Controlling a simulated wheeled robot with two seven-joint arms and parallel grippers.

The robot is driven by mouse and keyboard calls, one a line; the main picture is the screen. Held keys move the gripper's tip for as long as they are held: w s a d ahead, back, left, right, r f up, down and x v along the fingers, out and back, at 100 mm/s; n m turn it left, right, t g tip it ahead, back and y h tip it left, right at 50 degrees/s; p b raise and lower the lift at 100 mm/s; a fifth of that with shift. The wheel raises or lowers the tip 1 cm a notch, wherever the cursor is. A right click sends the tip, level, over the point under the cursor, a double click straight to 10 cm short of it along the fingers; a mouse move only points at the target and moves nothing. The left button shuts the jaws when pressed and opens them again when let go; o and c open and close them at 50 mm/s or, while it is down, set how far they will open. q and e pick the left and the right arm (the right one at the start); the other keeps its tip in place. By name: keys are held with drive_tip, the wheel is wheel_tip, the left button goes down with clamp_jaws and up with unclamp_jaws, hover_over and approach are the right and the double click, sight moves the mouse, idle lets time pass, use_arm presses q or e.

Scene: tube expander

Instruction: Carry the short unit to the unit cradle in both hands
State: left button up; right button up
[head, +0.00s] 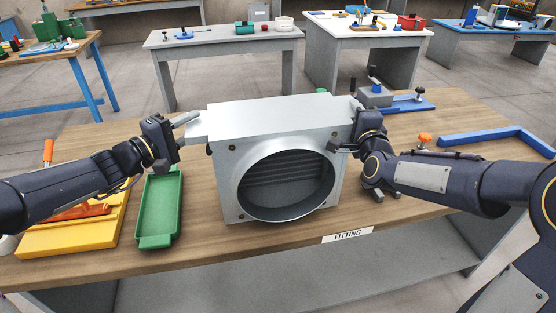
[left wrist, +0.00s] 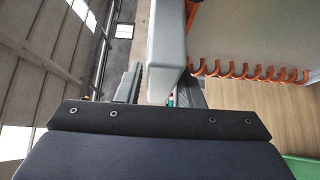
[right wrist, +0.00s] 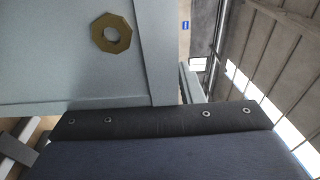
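The short unit (head: 270,117), a grey metal box with a large round opening facing me, stands upright on the wooden table; I cannot tell if it is slightly raised. My left gripper (head: 184,132) is at its left side flange (head: 197,125). In the left wrist view, the fingers (left wrist: 160,88) stand either side of the flange (left wrist: 165,45), with a gap on the left. My right gripper (head: 350,130) is at the unit's right side. In the right wrist view, one finger stands apart from the flange (right wrist: 157,50); the other is unclear. A blue angled frame (head: 490,137), possibly the unit cradle, lies at right.
A green tray (head: 158,210) and a yellow tray (head: 75,236) lie left of the unit. A grey block on a blue base (head: 408,105) stands behind right. A FITTING label (head: 347,236) marks the front edge.

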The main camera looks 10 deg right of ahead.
use_arm(q)
clamp_jaws()
use_arm(e)
clamp_jaws()
idle(0.8)
